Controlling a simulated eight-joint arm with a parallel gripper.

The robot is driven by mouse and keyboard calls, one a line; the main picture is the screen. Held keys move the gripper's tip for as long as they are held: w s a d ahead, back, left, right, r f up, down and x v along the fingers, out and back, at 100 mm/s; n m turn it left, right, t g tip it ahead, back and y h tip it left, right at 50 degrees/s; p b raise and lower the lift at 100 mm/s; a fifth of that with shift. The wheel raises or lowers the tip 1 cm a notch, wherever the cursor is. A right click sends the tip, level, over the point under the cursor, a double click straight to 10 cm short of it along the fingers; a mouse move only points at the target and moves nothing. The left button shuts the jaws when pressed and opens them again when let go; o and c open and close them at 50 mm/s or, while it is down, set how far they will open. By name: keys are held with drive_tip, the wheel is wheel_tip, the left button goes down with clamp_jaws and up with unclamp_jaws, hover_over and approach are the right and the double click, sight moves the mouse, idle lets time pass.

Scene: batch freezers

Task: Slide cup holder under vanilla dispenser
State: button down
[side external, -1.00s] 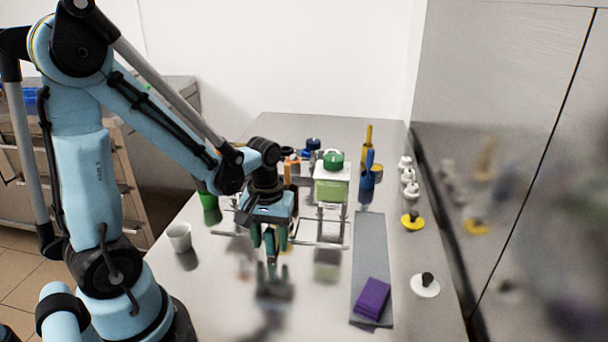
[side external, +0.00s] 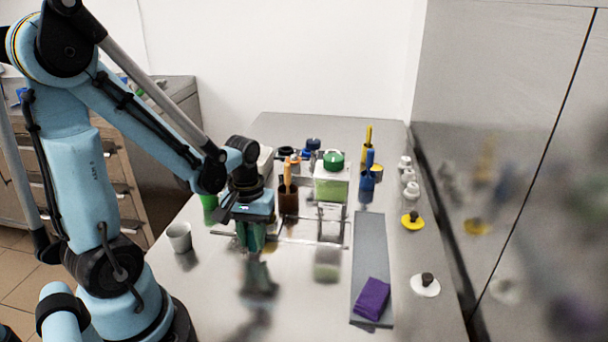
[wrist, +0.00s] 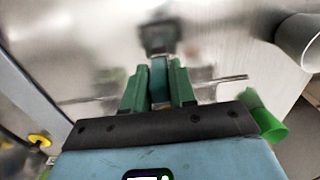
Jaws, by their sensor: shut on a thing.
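My gripper (side external: 251,245) is low over the steel table, beside the thin metal rail (side external: 300,241) in front of the dispensers. In the wrist view its green fingers (wrist: 158,88) are shut on a narrow teal piece (wrist: 159,78), which I take to be part of the cup holder. The rest of the holder is hidden or cannot be told apart. A clear dispenser with a green lid (side external: 332,180) stands right of my gripper. A pale dispenser (side external: 266,160) shows partly behind my wrist. I cannot read which one is vanilla.
A white cup (side external: 179,238) stands on the table left of my gripper; a green bottle or cup (side external: 210,209) is behind it. On the right are a grey mat (side external: 370,250) with a purple cloth (side external: 372,298), and several knobbed lids (side external: 412,220). The front table is clear.

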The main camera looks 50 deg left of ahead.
drive_tip(key=s+a, duration=0.5)
drive_tip(key=a, duration=0.1)
drive_tip(key=shift+s, duration=0.35)
drive_tip(key=c, duration=1)
unclamp_jaws()
drive_tip(key=shift+c, duration=0.2)
drive_tip(key=shift+o, duration=0.2)
drive_tip(key=shift+d+r, duration=0.1)
drive_tip(key=shift+r, duration=0.05)
drive_tip(key=shift+r, duration=0.6)
wheel_tip(320, 180, up, 11)
drive_tip(key=shift+f, duration=0.15)
